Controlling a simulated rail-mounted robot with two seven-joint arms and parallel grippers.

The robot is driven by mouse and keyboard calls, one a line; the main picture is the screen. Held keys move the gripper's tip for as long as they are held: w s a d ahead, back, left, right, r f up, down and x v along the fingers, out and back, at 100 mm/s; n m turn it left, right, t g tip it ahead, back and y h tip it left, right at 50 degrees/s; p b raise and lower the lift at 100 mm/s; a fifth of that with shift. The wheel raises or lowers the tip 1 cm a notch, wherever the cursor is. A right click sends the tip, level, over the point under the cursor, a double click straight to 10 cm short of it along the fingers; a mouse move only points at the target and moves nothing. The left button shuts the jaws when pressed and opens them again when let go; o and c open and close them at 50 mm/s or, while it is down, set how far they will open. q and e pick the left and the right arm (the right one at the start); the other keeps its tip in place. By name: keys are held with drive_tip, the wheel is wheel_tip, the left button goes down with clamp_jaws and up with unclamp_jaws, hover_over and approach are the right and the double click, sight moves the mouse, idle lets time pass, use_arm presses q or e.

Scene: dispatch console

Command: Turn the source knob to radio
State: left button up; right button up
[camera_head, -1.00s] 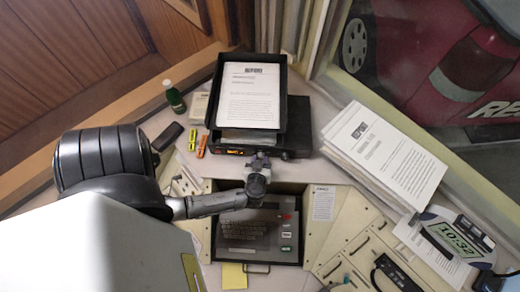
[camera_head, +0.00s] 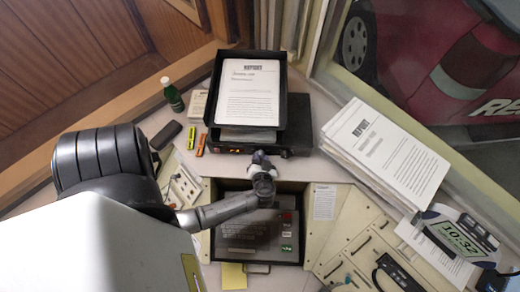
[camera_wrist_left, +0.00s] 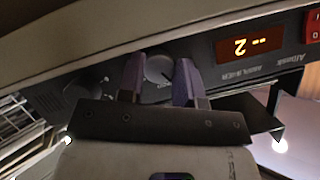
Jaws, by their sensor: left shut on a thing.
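The source knob (camera_wrist_left: 158,70) is a round grey knob on the dark front panel of a black unit (camera_head: 302,125). My left gripper (camera_wrist_left: 160,80) has its two purple fingers on either side of the knob and is shut on it. In the head view my left gripper (camera_head: 261,158) is at the unit's front face, right of its lit orange display (camera_head: 232,151), and covers the knob. The wrist view shows that display (camera_wrist_left: 248,46) upside down, with dashes and a digit that looks like 2. The knob's pointer and source labels cannot be read. My right gripper is not in view.
A black paper tray (camera_head: 283,85) stands on the unit. A recessed keyboard panel (camera_head: 240,235) lies below my arm. Papers (camera_head: 380,150) and a clock (camera_head: 458,238) are at right. A green bottle (camera_head: 174,97) and highlighters (camera_head: 201,145) stand or lie at left.

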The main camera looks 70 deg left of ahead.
use_arm(q)
drive_tip(key=shift+m+g, duration=0.3)
drive_tip(key=shift+m, duration=0.1)
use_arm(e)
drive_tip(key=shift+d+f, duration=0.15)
use_arm(q)
drive_tip(key=o, duration=0.9)
drive_tip(key=shift+d, duration=0.1)
